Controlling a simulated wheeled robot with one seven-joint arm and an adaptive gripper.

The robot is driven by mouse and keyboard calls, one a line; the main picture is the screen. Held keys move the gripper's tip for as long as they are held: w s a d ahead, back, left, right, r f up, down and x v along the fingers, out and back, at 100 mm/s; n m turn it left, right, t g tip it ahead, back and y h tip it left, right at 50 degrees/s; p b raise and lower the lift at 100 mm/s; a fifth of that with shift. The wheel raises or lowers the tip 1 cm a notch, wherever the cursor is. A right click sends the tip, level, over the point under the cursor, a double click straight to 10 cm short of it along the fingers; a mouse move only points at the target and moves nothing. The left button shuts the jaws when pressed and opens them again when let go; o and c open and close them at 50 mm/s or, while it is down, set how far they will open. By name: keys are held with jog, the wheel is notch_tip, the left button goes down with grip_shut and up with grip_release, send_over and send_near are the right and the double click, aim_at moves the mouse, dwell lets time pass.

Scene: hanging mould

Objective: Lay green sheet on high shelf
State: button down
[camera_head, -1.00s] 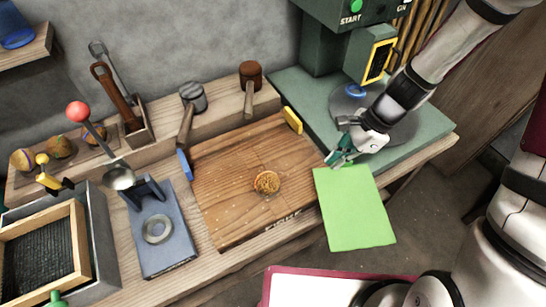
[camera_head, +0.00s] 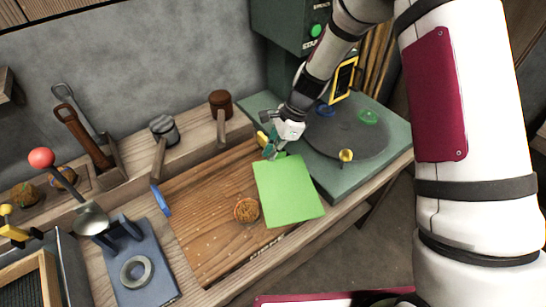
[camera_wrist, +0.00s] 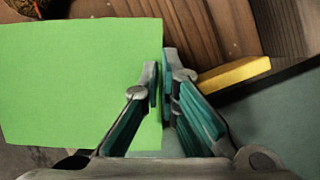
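The green sheet (camera_head: 290,192) is flat and hangs level over the right part of the wooden board in the head view. In the wrist view the sheet (camera_wrist: 70,80) fills the left half. My gripper (camera_head: 273,153) is at the sheet's far edge. In the wrist view my gripper (camera_wrist: 162,78) has its fingers close together with the sheet's edge between them. A piece of a wooden shelf (camera_head: 8,92) shows at the left edge of the head view; most of it is out of the picture.
The wooden board (camera_head: 195,215) holds a round brown lump (camera_head: 246,209). Two mallets (camera_head: 163,130) (camera_head: 221,103) stand along the back ledge. A green machine (camera_head: 290,35) with a round plate (camera_head: 345,130) is at the right. A blue stand with a grey ring (camera_head: 137,271) is at the left.

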jog(key=shift+f, duration=1.25)
jog(key=shift+f, duration=0.15)
jog(key=c, duration=2.1)
grip_release()
